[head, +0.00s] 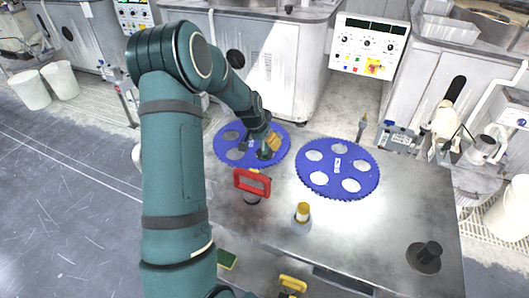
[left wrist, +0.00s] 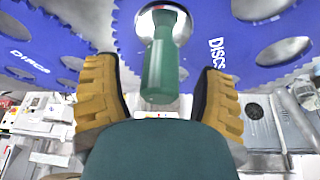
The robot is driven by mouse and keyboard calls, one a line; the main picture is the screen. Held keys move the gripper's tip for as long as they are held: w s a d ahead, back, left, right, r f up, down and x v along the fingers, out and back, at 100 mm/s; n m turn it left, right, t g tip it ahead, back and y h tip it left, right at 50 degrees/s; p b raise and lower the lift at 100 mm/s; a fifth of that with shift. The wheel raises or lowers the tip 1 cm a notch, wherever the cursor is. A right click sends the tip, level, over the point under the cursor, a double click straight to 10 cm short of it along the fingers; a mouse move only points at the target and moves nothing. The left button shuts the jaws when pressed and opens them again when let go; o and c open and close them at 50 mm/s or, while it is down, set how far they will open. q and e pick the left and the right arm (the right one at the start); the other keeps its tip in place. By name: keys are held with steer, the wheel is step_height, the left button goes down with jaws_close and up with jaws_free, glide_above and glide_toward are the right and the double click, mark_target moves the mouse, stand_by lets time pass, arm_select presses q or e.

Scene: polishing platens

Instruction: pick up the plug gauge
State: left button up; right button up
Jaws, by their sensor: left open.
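The plug gauge (left wrist: 164,65), with a green handle and a shiny metal head, shows in the left wrist view at top centre. Its handle lies between the two ochre-padded fingers of my left gripper (left wrist: 164,95), with a visible gap on each side. The gripper is open and does not appear to touch the handle. In the head view, my left gripper (head: 259,145) is over the left blue disc carrier (head: 223,153). The gauge is hard to make out there beside the dark fingers. My right gripper is not in view.
A second blue carrier (head: 338,190) lies to the right. A red-handled tool (head: 252,184), a yellow-topped piece (head: 302,213) and a dark knob-shaped piece (head: 426,257) stand on the metal table (head: 370,232). The table's right front area is mostly clear.

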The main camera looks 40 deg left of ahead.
arm_select(q)
steer(key=shift+x, duration=1.15)
jaws_close()
steer(key=shift+r, duration=0.1)
